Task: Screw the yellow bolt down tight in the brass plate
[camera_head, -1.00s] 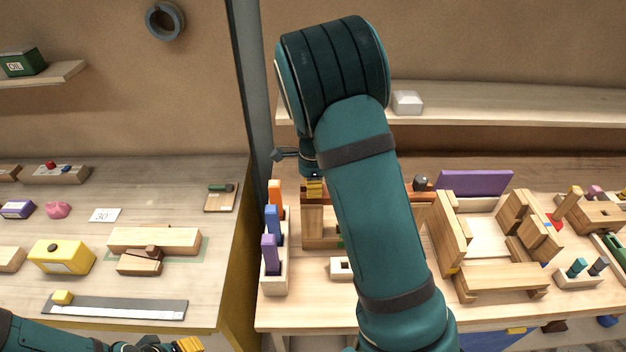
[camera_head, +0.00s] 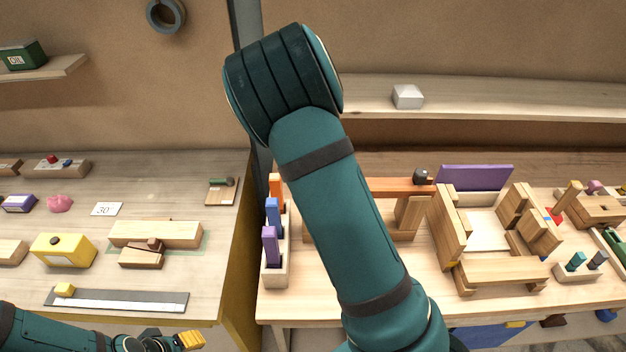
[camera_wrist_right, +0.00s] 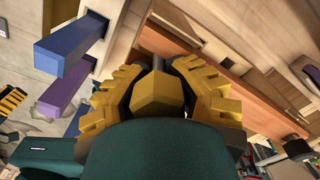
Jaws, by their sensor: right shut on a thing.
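In the right wrist view a yellow hexagonal bolt head (camera_wrist_right: 157,93) sits between the yellow fingers of my right gripper (camera_wrist_right: 158,78), which is shut on it. An orange-brown plate (camera_wrist_right: 235,92), possibly the brass plate, runs beyond the fingers. In the head view its right end (camera_head: 395,187) rests on wooden supports, and my right arm hides the bolt and the right gripper. My left gripper (camera_head: 190,341) is at the lower left edge, its opening unclear.
A rack (camera_head: 275,275) with orange, blue and purple pegs stands just left of my right arm; the blue peg (camera_wrist_right: 72,50) is close in the wrist view. A wooden frame assembly (camera_head: 447,235) and a purple board (camera_head: 475,178) stand to the right. A shelf (camera_head: 480,100) crosses behind.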

